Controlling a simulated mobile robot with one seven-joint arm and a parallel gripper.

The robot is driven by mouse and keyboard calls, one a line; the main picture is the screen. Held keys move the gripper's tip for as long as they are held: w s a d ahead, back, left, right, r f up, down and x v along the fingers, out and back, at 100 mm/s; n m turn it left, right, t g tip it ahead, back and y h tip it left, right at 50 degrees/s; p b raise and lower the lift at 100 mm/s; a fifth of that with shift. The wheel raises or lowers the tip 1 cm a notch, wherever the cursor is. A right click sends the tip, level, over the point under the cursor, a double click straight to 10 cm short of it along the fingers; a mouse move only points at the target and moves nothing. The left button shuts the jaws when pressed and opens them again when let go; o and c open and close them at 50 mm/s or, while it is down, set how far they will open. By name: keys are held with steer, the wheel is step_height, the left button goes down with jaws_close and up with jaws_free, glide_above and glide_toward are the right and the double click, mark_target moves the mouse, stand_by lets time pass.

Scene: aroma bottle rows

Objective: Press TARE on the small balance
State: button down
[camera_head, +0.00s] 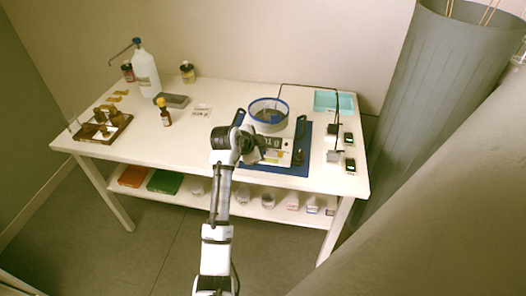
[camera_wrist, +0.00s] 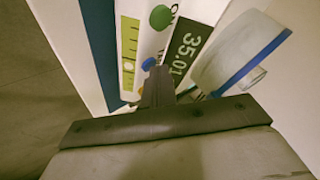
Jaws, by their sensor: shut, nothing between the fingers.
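The small balance (camera_head: 297,144) stands on a blue mat (camera_head: 292,169) at the front right of the table, partly hidden by my arm. In the wrist view its dark display (camera_wrist: 188,47) reads about 35.01. A green button (camera_wrist: 160,17) and a blue button (camera_wrist: 148,63) show on its white panel; I cannot read which one is TARE. A blue-rimmed clear bowl (camera_head: 268,112) stands on the balance. My gripper (camera_wrist: 158,72) is shut and empty, with its tips over the panel right by the blue button; I cannot tell whether they touch. It also shows in the head view (camera_head: 262,153).
A white bottle (camera_head: 146,73), an amber dropper bottle (camera_head: 165,115) and a wooden tray (camera_head: 84,136) are on the left. A teal tray (camera_head: 332,102) is at the back right, with small dark devices (camera_head: 350,165) along the right edge.

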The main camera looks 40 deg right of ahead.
steer(key=shift+r+p, duration=0.5)
steer(key=shift+r, duration=0.25)
step_height(320, 180, up, 5)
steer(key=p, duration=0.3)
stand_by(0.8)
